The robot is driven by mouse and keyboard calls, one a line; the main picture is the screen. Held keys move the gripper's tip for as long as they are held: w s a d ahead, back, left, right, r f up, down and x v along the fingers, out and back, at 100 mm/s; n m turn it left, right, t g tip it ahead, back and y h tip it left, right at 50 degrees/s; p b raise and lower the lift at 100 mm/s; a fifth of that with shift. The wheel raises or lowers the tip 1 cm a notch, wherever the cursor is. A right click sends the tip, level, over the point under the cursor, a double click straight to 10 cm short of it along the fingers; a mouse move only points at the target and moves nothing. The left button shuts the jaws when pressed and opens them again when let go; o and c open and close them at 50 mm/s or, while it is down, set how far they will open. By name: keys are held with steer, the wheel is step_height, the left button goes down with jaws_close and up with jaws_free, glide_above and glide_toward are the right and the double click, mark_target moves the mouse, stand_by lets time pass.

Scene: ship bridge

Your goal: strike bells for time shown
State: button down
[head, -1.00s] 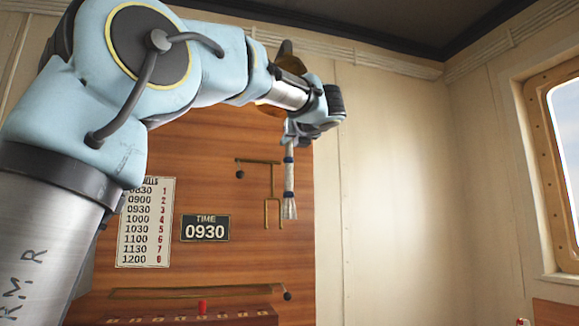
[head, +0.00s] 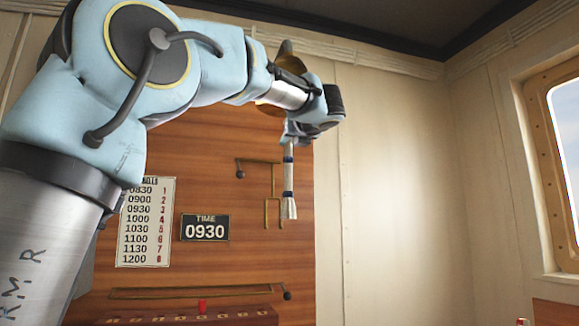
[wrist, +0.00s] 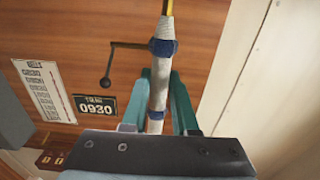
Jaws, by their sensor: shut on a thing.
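A brass bell (head: 291,64) hangs high up, mostly hidden behind my wrist in the head view. A pale rope (head: 289,178) with blue bands hangs below it; it also shows in the wrist view (wrist: 161,75). My gripper (head: 289,138) is shut on the rope, and its teal fingers (wrist: 157,118) sit on either side of it in the wrist view. A TIME sign (head: 205,228) reads 0930. A white chart (head: 147,222) lists times with red numbers, 0930 beside 3; its top is partly covered by my arm.
A brass bracket (head: 273,190) with a dark ball knob (head: 240,174) is on the wood panel beside the rope. A ledge below holds a red peg (head: 202,307) and a rod with a dark knob (head: 287,295). The cream wall to the right is clear up to a window (head: 563,150).

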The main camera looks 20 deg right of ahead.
steer(key=w+a+b, duration=0.1)
steer(key=a, duration=0.6)
steer(key=d, duration=0.7)
steer(key=shift+s+r, duration=0.15)
steer(key=shift+s, duration=0.3)
steer(key=shift+a+r, duration=0.1)
steer(key=shift+a, duration=0.05)
steer(key=c, duration=1)
jaws_free()
steer(key=o, duration=0.4)
steer(key=shift+f, duration=0.2)
steer(key=shift+o, duration=0.2)
steer(key=s+b, duration=0.2)
steer(key=s, duration=0.6)
steer(key=shift+a+b, duration=0.35)
steer(key=shift+b, duration=0.05)
